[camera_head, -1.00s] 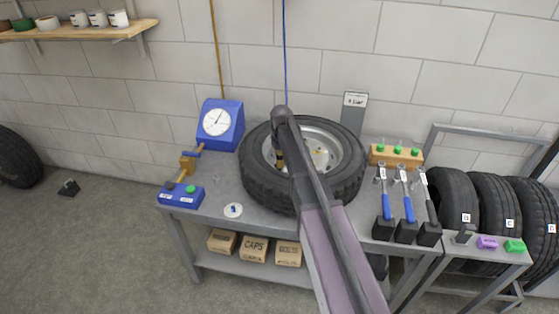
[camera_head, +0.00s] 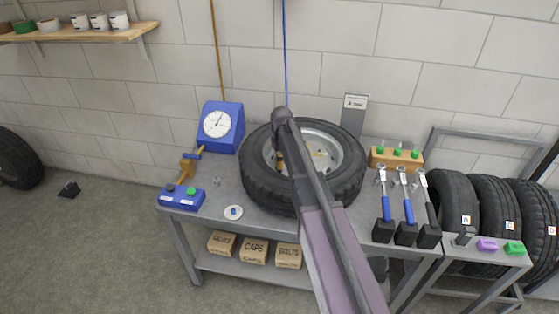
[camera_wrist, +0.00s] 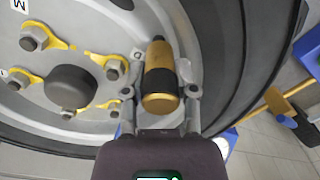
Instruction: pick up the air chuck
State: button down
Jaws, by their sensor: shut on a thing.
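The air chuck (camera_wrist: 160,75), a gold cylinder with a black middle band, shows in the wrist view between the fingers of my gripper (camera_wrist: 161,96). The gripper is shut on it. The chuck is at the wheel's rim, beside the hub and its bolts. In the head view a bit of the gold chuck (camera_head: 280,160) shows over the wheel, left of my arm. My arm hides most of the gripper there. I cannot tell whether the chuck touches the rim.
The tyre (camera_head: 262,188) lies flat on the grey workbench (camera_head: 265,215). A blue dial gauge (camera_head: 220,126) and a blue box with a gold fitting (camera_head: 182,197) stand left. Several tools with black blocks (camera_head: 406,232) stand right. A blue hose (camera_head: 285,60) hangs behind.

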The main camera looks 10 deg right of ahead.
aim_at(280, 154)
jog(key=shift+r+p, duration=1.55)
jog(key=shift+r, duration=0.1)
jog(key=s, duration=0.5)
jog(key=s+r, duration=0.1)
jog(key=s, duration=0.4)
jog(key=s+p, duration=0.1)
jog(key=s, duration=0.5)
jog(key=shift+r, duration=0.15)
jog(key=shift+s, duration=0.1)
